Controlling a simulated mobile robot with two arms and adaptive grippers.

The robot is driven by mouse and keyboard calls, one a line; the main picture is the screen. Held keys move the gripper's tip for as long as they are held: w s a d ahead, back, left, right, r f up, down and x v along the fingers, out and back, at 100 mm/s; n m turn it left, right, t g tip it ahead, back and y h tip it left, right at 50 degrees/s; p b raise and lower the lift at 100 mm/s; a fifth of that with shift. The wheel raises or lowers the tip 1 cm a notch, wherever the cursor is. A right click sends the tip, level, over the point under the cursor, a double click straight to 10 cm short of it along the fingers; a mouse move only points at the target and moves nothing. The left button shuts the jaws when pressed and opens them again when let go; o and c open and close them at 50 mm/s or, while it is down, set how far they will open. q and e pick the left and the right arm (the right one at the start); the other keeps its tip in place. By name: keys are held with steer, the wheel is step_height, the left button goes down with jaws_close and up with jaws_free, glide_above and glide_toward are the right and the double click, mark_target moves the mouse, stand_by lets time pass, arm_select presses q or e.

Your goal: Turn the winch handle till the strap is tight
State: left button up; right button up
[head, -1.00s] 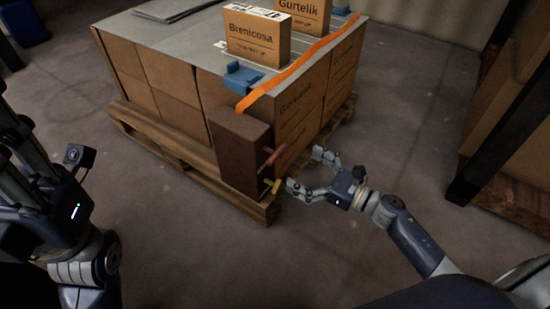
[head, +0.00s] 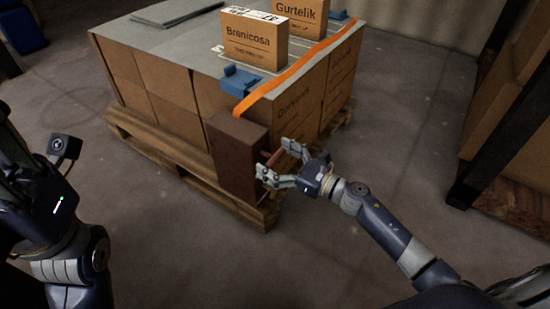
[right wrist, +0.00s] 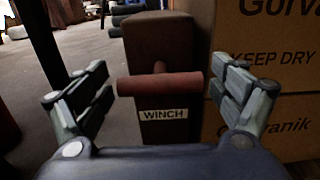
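The winch is a dark brown box (head: 236,160) at the near corner of the loaded pallet. Its red T-shaped handle (right wrist: 160,85) sticks out towards my right gripper, above a white WINCH label (right wrist: 163,114). An orange strap (head: 300,66) runs from the winch top across the load's right edge; I cannot tell how tight it is. My right gripper (head: 279,162) is open at the handle. In the right wrist view its fingers stand either side of the handle's crossbar, apart from it. My left arm shows at the left edge, its fingers dark and cut off.
Cartons (head: 165,100) are stacked on a wooden pallet (head: 160,152) under a grey sheet. Two labelled boxes, Brenicosa (head: 253,42) and Gurtelik (head: 300,15), and a blue bracket (head: 240,79) sit on top. A dark rack post (head: 490,120) stands at the right. Floor between is clear.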

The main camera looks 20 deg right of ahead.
steer(key=c, duration=0.4)
